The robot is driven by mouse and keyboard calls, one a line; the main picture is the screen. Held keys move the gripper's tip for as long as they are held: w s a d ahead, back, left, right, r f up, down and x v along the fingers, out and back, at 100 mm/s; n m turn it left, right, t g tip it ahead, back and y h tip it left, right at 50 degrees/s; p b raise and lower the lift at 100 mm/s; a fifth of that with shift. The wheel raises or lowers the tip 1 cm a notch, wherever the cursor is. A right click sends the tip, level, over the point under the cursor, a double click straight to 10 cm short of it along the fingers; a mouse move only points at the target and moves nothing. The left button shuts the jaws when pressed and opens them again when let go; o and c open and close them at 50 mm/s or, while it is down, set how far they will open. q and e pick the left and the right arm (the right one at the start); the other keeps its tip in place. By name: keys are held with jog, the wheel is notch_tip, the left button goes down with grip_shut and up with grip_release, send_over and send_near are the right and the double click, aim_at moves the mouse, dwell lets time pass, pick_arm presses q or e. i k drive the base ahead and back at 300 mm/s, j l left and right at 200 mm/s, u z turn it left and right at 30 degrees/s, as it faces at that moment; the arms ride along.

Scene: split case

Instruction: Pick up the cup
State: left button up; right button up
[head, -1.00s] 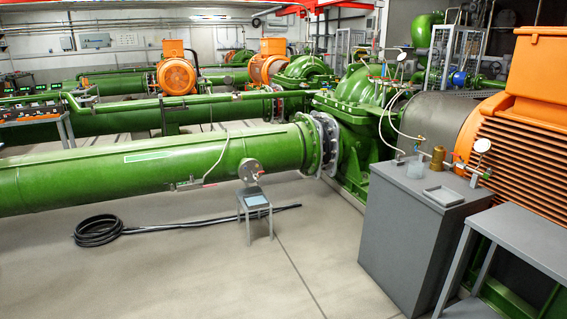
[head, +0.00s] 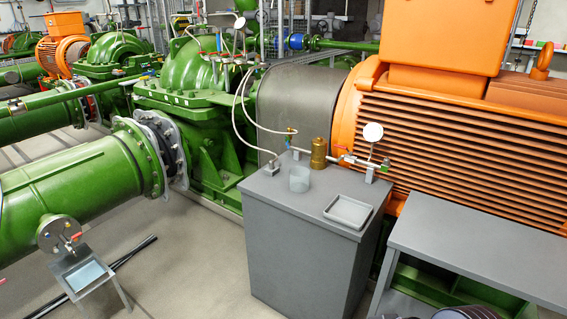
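A small translucent grey cup (head: 299,180) stands upright on top of a grey cabinet (head: 308,250) in the head view. It is near the back left part of the cabinet top. A shallow grey tray (head: 350,222) lies to its right and nearer to me, apart from it.
A brass cylinder (head: 318,154) and thin piping with a gauge (head: 372,132) stand behind the cup. A grey bench (head: 490,245) is at the right. A small stand with a tray (head: 85,275) is at the lower left.

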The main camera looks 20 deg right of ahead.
aim_at(299, 179)
jog(key=i+u, duration=0.25)
jog(key=i, duration=0.5)
jog(key=i+l+u, duration=0.1)
jog(key=i+u, duration=0.2)
jog(key=i, duration=0.4)
jog(key=i+z, duration=0.45)
jog(key=i+j+z, duration=0.2)
jog(key=i+z, duration=0.6)
jog(key=i+j+z, duration=0.1)
jog(key=i+z, duration=0.15)
jog(key=z, duration=0.2)
